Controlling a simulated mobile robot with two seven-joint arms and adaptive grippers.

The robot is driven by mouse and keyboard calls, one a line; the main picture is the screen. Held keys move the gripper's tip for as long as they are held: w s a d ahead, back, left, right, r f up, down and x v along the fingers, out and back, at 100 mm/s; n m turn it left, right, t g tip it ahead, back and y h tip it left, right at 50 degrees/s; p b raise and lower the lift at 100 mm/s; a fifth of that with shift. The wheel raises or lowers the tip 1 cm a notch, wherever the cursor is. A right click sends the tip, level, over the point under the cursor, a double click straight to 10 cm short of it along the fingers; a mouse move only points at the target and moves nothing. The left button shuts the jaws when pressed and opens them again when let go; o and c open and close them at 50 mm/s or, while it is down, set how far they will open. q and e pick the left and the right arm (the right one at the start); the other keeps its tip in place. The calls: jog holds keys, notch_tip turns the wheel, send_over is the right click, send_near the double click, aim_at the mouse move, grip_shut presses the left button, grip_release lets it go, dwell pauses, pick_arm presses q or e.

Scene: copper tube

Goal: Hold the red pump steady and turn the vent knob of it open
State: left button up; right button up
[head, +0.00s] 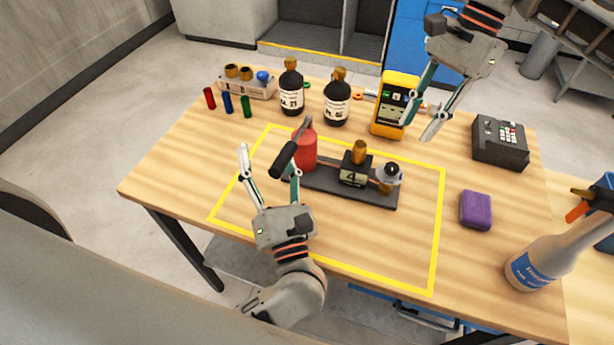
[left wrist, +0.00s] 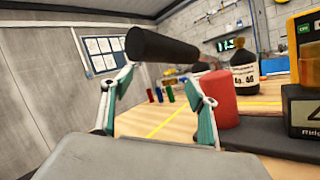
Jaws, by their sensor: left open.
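The red pump (head: 304,152) stands on a dark base plate (head: 325,187) inside the yellow outline. Its black handle (head: 286,159) slopes toward my left gripper. On the plate are a dark block marked 4 (head: 353,175) with a brass knob (head: 359,152) on top, and a pale round part (head: 389,172) with brass below. I cannot tell which is the vent knob. My left gripper (head: 269,160) is open beside the pump. In the left wrist view the handle (left wrist: 175,47) crosses at fingertip level; no grip shows. My right gripper (head: 418,119) is open, above the table's back right.
Two dark bottles (head: 291,92) (head: 337,103), a yellow meter (head: 389,122) and a parts tray (head: 248,88) stand behind. A purple sponge (head: 475,210), a dark keypad device (head: 500,142) and a spray bottle (head: 545,258) are at right. The outline's front part is clear.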

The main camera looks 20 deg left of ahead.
aim_at(307, 160)
pick_arm(q)
jog(key=w+d+f+n+h, duration=0.1)
jog(key=d+f, duration=0.1)
jog(key=d+f+n+g+h, duration=0.1)
jog(key=d+f+n, duration=0.1)
jog(key=d, duration=0.1)
jog(key=w+d+f+n+h, duration=0.1)
jog(key=d+f+h, duration=0.1)
jog(key=d, duration=0.1)
jog(key=shift+w+g, duration=0.3)
jog(key=shift+w, duration=0.05)
jog(key=shift+x, duration=3.8)
grip_shut()
pick_arm(e)
jog(key=o, duration=0.3)
